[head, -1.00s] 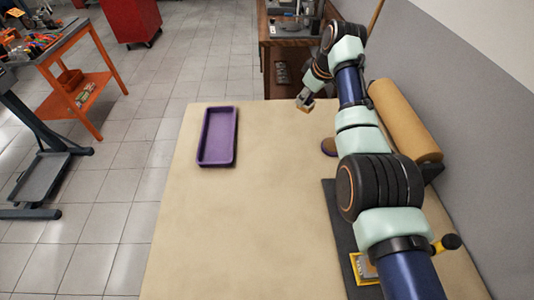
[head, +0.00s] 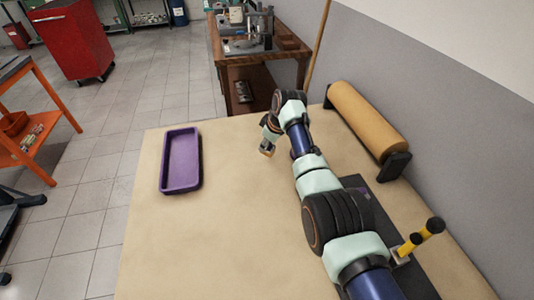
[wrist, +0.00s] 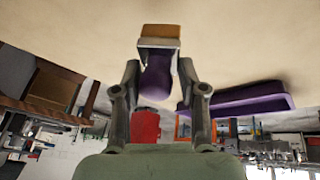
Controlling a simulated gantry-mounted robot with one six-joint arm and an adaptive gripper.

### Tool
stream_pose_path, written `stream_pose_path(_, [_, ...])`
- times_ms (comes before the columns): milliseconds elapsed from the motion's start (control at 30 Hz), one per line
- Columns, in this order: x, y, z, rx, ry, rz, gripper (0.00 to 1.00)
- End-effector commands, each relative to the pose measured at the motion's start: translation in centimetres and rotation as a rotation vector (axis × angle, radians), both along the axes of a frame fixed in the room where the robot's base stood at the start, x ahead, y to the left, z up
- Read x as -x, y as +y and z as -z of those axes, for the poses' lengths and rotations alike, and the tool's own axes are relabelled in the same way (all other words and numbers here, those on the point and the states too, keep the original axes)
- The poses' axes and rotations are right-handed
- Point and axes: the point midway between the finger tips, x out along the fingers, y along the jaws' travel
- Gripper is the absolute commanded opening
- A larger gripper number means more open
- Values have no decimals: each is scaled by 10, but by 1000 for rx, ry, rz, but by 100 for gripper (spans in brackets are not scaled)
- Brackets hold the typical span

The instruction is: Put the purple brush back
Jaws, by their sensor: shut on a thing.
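The purple brush (wrist: 157,80) is in my gripper (wrist: 158,85), with its purple handle between the two fingers. Its metal band and tan bristles point away from the palm in the wrist view. In the head view my gripper (head: 267,142) hangs over the far part of the table, with the tan bristle end just showing below it. The brush is clear of the purple tray (head: 166,162), which lies left of my gripper and looks empty. The tray also shows at the right in the wrist view (wrist: 240,108).
A tan roll (head: 368,120) on a dark holder lies along the table's right side. The table (head: 215,240) is bare around and in front of the tray.

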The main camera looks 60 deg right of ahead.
Motion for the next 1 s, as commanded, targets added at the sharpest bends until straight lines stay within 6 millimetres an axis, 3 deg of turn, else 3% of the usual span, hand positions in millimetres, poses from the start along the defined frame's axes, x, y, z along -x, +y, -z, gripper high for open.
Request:
stream_pose_path(100, [1, 1, 32, -3, 2, 0, 9])
stream_pose_path(200, [0, 0, 45, -1, 1, 1, 9])
stream_pose_path(567, [0, 0, 49, 0, 0, 1, 9])
stream_pose_path(600, [0, 0, 47, 0, 0, 1, 48])
stream_pose_path(700, [0, 0, 47, -1, 1, 1, 65])
stream_pose_path(1000, [0, 0, 46, 0, 0, 1, 66])
